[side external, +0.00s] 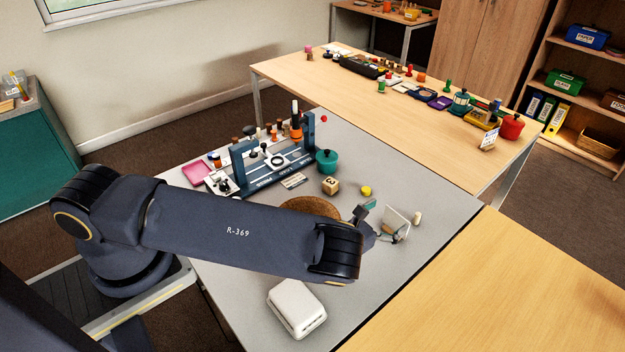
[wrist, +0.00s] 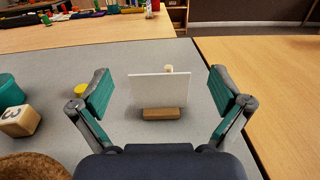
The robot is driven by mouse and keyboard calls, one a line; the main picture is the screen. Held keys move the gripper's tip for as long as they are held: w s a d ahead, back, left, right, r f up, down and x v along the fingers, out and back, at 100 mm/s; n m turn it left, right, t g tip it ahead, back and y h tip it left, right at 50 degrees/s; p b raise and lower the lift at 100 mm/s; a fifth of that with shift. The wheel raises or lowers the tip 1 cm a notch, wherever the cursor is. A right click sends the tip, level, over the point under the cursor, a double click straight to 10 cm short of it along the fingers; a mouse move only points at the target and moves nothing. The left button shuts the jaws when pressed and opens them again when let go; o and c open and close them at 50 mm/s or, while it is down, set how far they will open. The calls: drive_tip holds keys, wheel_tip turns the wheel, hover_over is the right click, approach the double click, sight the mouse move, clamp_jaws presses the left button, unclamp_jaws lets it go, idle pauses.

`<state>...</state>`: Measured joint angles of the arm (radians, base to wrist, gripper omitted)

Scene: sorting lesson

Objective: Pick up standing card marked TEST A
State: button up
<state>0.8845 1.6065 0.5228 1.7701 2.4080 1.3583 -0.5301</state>
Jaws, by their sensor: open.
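A white standing card (wrist: 160,88) in a small wooden base (wrist: 161,113) stands upright on the grey table, centred in the wrist view. Its visible face is blank there, and no TEST A marking can be read. In the side external view the card (side external: 398,221) stands at the end of my arm. My gripper (wrist: 161,92) is open and empty, with one green-padded finger on either side of the card in the picture. A clear gap shows between each finger and the card. In the side external view my gripper (side external: 380,222) is partly hidden by my arm.
A small pale peg (side external: 418,217) stands just behind the card. A yellow piece (side external: 366,190), a numbered wooden cube (side external: 330,185), a teal pot (side external: 327,161) and a round brown mat (side external: 310,205) lie to the left. A white case (side external: 296,308) lies nearer. Another small card (side external: 488,141) stands on the far table.

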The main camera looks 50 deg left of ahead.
sight(395, 221)
wheel_tip(395, 221, down, 6)
drive_tip(key=shift+a+r, duration=0.1)
drive_tip(key=w, duration=0.5)
drive_tip(key=c, duration=0.8)
drive_tip(key=shift+o, duration=0.2)
